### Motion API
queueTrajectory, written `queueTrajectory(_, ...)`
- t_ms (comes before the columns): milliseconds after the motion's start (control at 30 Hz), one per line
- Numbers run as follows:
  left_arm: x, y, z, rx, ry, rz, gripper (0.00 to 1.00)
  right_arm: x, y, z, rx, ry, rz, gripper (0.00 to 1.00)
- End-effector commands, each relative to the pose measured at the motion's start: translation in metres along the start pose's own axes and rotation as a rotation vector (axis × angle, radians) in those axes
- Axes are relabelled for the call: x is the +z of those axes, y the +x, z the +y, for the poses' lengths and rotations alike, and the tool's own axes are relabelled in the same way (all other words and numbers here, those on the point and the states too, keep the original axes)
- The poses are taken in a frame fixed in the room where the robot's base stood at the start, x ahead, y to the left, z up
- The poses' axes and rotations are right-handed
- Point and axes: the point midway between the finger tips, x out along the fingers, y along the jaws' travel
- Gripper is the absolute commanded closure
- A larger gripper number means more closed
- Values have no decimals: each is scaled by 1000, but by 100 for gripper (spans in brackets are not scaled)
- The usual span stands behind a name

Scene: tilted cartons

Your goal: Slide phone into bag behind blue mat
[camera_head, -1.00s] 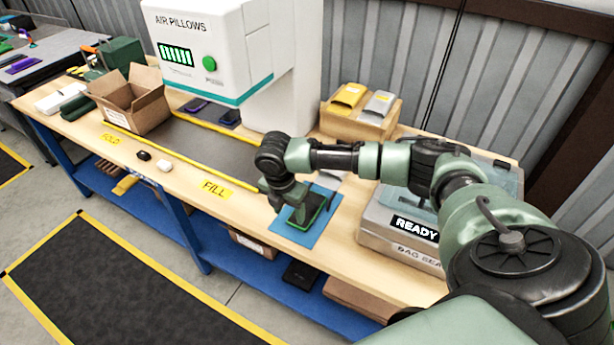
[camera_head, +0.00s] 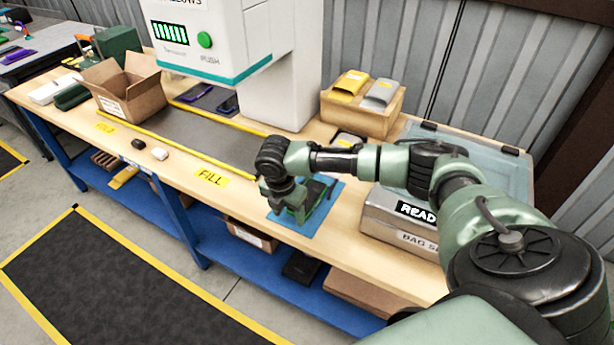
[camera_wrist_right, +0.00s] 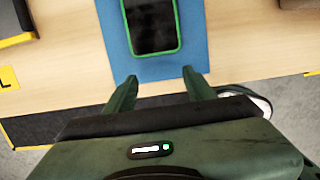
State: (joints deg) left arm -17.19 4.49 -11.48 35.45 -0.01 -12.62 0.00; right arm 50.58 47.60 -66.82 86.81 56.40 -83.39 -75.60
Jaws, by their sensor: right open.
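The phone (camera_wrist_right: 152,24) is dark-screened with a bright green case and lies flat on the blue mat (camera_wrist_right: 197,58) in the right wrist view. In the head view the blue mat (camera_head: 328,208) lies near the table's front edge, and my right gripper partly covers the phone. My right gripper (camera_wrist_right: 160,77) is open and empty, its fingertips just short of the phone's near end in the wrist view. A small pale-edged item (camera_head: 346,139) shows behind the mat, mostly hidden by my arm; I cannot tell whether it is the bag. My left gripper is not in view.
A bag sealer (camera_head: 400,222) stands right of the mat. A wooden box (camera_head: 372,112) with yellow and grey pouches stands behind. The air pillow machine (camera_head: 285,85), dark strip (camera_head: 195,135) and open carton (camera_head: 130,92) are left.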

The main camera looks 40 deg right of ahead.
Motion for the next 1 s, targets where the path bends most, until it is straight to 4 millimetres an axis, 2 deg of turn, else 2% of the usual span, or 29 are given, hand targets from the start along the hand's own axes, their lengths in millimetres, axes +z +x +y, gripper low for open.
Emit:
queueTrajectory(433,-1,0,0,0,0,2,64,0,1,0,0,0,0,45)
queueTrajectory(1000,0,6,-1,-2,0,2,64,-3,17,0,0,0,0,45)
